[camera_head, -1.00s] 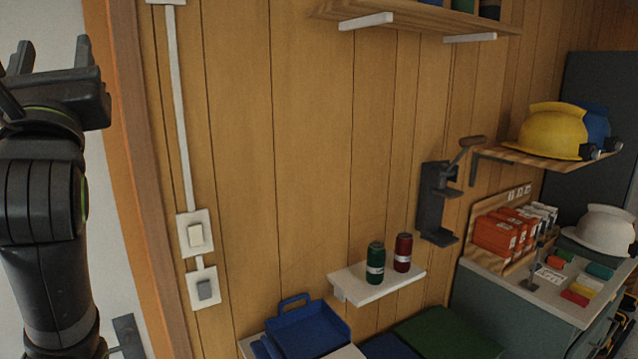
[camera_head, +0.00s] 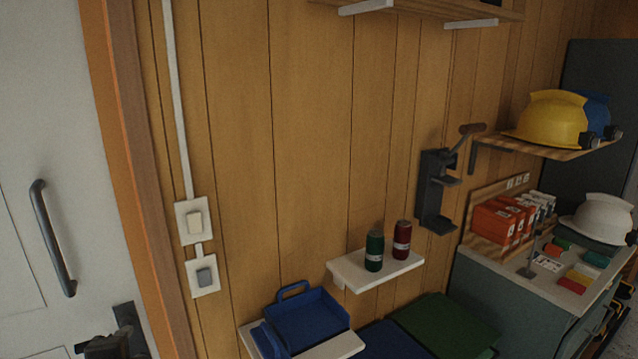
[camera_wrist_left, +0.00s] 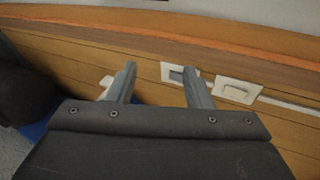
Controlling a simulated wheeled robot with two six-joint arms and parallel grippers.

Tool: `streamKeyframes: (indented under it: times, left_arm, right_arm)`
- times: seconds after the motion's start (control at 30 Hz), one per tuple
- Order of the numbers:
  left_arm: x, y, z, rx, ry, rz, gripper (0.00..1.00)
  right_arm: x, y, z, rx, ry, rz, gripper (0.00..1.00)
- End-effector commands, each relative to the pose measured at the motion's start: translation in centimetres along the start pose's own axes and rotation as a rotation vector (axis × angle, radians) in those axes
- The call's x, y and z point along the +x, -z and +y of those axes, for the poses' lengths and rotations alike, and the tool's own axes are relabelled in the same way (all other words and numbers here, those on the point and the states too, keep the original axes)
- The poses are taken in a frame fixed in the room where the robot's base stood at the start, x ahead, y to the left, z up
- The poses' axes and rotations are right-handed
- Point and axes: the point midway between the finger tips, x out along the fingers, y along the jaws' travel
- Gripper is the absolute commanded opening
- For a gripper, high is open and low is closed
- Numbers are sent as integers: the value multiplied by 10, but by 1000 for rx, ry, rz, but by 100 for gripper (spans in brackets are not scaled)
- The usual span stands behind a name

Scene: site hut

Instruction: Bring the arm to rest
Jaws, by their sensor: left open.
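My left gripper (camera_wrist_left: 159,68) is open in the left wrist view, with its two fingers apart and nothing between them. Beyond the fingers lie the wood-panelled wall and two white switch plates; the nearer-to-middle one (camera_wrist_left: 172,72) is partly covered by a finger. In the head view the upper switch (camera_head: 195,222) has a white rocker and the lower switch (camera_head: 204,276) a grey one. The left arm is mostly out of the head view; a dark shape at its bottom left edge may be part of it. My right gripper is not in view.
A white door with a dark handle (camera_head: 52,238) stands at the left. A small shelf (camera_head: 350,274) holds a green can (camera_head: 374,251) and a red can (camera_head: 402,240). A blue tray (camera_head: 306,318) is below. A yellow helmet (camera_head: 552,120) sits on a wall shelf.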

Motion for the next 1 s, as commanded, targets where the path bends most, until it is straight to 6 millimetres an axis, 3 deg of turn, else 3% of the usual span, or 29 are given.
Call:
streamKeyframes:
  times: [0.03,0.1,0.3,0.5,0.73,0.8,1.0]
  left_arm:
    - [-4,-5,35,-97,-79,-6,46]
    - [-12,-11,75,-241,-173,-24,46]
    - [-52,-30,180,-651,-421,-154,46]
    - [-100,-44,252,-970,-582,-335,46]
    - [-152,-56,306,-1240,-687,-554,46]
    - [-132,-54,320,-1229,-688,-547,46]
    - [-98,-53,367,-1222,-706,-561,46]
  right_arm:
    - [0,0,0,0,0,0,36]
    - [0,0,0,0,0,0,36]
    - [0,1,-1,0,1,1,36]
    - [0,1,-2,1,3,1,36]
    - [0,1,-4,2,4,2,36]
    - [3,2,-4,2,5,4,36]
    - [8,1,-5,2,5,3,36]
